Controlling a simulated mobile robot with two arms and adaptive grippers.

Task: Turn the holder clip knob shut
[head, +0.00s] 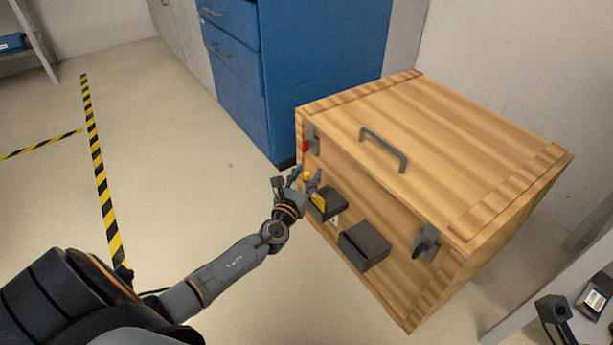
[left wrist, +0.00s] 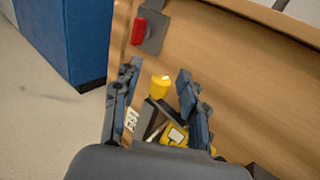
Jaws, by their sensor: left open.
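A wooden case (head: 460,135) stands on the floor with a dark holder (head: 332,205) on its front face. A yellow knob (head: 307,176) shows at the top of this holder, and also in the left wrist view (left wrist: 160,86). A yellow device (head: 318,200) sits in the holder below the knob; part of it shows in the left wrist view (left wrist: 175,135). My left gripper (head: 297,180) is open, its fingers on either side of the knob with visible gaps in the left wrist view (left wrist: 158,75). Contact is not visible.
A latch with a red part (head: 306,146) is above the holder; another latch (head: 427,243) is at the right. A dark box (head: 364,245) juts from the front face. A blue cabinet (head: 325,55) stands behind. The floor at left is clear.

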